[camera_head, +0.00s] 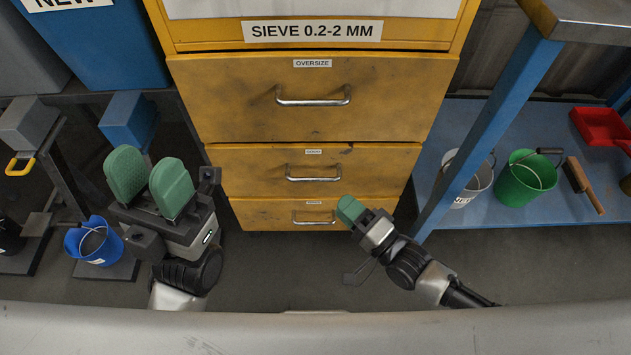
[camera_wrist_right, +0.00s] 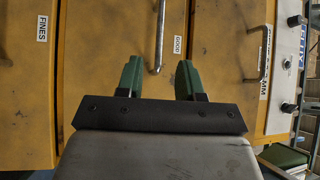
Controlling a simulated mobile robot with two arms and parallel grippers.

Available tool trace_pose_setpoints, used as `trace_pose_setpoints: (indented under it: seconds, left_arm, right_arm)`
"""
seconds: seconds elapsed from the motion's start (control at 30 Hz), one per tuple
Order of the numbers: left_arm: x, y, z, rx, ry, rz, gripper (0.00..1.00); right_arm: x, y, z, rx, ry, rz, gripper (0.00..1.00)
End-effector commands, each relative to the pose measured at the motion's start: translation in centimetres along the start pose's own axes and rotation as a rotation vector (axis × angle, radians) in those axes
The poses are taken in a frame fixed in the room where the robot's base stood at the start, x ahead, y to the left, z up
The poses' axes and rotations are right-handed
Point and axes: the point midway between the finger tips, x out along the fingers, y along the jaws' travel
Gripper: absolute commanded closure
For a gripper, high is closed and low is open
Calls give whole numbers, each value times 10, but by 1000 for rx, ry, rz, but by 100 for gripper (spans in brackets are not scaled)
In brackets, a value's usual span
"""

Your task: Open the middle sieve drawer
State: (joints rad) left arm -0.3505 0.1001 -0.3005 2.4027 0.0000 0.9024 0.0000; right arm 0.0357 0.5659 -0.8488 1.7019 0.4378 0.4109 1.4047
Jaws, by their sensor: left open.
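The yellow sieve cabinet has three stacked drawers. The middle drawer (camera_head: 250,158) is shut, with a metal bar handle (camera_head: 313,178); in the right wrist view its "GOOD" label (camera_wrist_right: 178,45) and handle (camera_wrist_right: 160,35) show. My right gripper (camera_head: 350,208) is in front of the cabinet's lower right side. In its wrist view the green fingers (camera_wrist_right: 158,78) are apart, with the handle's near end showing between them; contact is not visible. My left gripper (camera_head: 149,172) is open and empty, left of the cabinet.
The oversize drawer (camera_head: 220,95) is above and the fines drawer (camera_head: 260,215) below, both shut. A blue table (camera_head: 500,100) with a green bucket (camera_head: 525,180) on its shelf stands right. A blue bucket (camera_head: 85,245) is at left. Grey floor lies in front.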

Motion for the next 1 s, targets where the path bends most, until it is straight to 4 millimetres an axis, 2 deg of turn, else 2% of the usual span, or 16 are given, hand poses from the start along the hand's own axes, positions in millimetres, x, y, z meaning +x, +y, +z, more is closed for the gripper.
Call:
trace_pose_setpoints:
  seconds: [0.3,0.5,0.9,1.0]
  left_arm:
    - [-19,0,5,0,-4,0,57]
    - [-21,0,7,1,6,5,57]
    - [-21,0,8,1,4,7,57]
    - [-21,0,8,1,4,7,57]
  right_arm:
    - [61,2,0,-1,2,-3,63]
    - [86,2,0,-3,1,0,63]
    - [94,0,-1,-3,1,3,63]
    - [94,0,-1,-3,1,3,78]
